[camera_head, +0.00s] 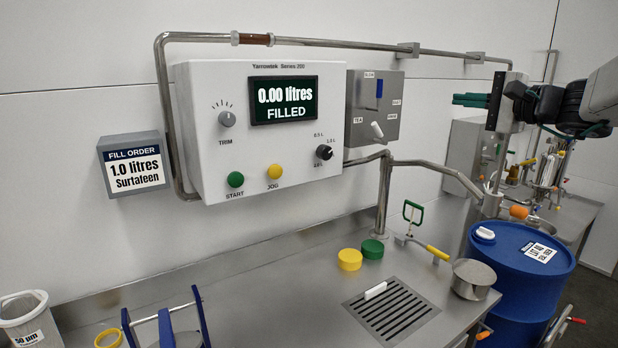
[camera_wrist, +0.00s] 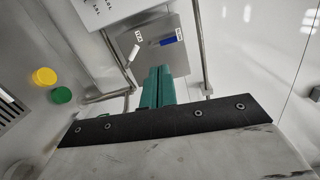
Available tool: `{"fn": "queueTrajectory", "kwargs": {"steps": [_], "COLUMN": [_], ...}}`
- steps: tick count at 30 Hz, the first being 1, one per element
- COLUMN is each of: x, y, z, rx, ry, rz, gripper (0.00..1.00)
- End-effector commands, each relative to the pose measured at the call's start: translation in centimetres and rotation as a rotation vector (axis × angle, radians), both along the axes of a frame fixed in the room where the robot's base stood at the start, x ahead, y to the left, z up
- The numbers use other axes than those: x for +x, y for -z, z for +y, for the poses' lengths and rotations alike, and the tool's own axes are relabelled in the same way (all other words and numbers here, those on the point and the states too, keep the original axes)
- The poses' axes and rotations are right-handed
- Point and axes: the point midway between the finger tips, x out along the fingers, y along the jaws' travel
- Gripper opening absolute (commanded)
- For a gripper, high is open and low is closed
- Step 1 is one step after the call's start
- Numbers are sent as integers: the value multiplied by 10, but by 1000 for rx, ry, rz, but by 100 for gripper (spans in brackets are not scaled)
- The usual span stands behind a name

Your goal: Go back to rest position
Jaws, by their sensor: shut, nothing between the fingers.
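My gripper (camera_head: 472,100) is at the upper right in the head view, in front of the wall and right of the grey switch box. Its green fingers are shut with nothing between them and point left. In the wrist view the fingers (camera_wrist: 158,88) lie side by side, with the grey switch box (camera_wrist: 150,45) beyond them. That box (camera_head: 374,112) has a blue lever and a white lever. The fingers appear apart from everything around them.
A white filler panel (camera_head: 225,150) reads 0.00 litres, FILLED. A pipe spout (camera_head: 440,165) reaches over the bench toward a blue drum (camera_head: 520,275). Yellow and green caps (camera_head: 350,260), a steel pot (camera_head: 472,279) and a drain grate (camera_head: 390,312) are on the bench.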

Motion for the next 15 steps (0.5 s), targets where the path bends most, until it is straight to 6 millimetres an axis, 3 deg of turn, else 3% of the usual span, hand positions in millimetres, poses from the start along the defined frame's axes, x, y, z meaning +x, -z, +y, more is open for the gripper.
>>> {"fn": "queueTrajectory", "kwargs": {"steps": [8, 15], "x": [-20, -72], "y": [47, 100], "z": [17, 45], "rx": [-96, -272], "ry": [-77, -205], "rz": [125, 280], "gripper": [0, 0]}}
